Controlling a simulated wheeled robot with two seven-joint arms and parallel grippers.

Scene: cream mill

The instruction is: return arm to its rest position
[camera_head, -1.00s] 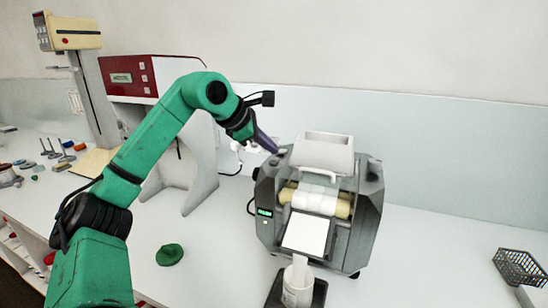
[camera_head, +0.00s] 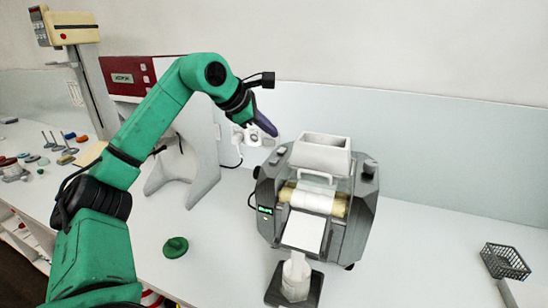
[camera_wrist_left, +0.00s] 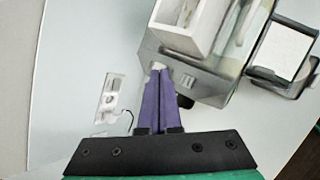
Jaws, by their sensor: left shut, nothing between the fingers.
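My left gripper (camera_head: 268,128) is at the end of my green arm, which comes in from the left. Its purple fingers are shut with nothing between them. In the head view it is in the air above and to the left of the mill (camera_head: 318,205). In the left wrist view the shut fingers (camera_wrist_left: 160,72) point toward the edge of the mill (camera_wrist_left: 215,62) and its white hopper (camera_wrist_left: 187,22). I cannot tell from the wrist view how far apart they are. My right gripper is not in view.
A wall socket (camera_head: 254,137) with a cable is behind the gripper. A green object (camera_head: 176,247) lies on the white bench. A white cup (camera_head: 296,278) stands before the mill. A dark wire basket (camera_head: 504,261) is at far right. A red and white machine (camera_head: 130,75) stands behind my arm.

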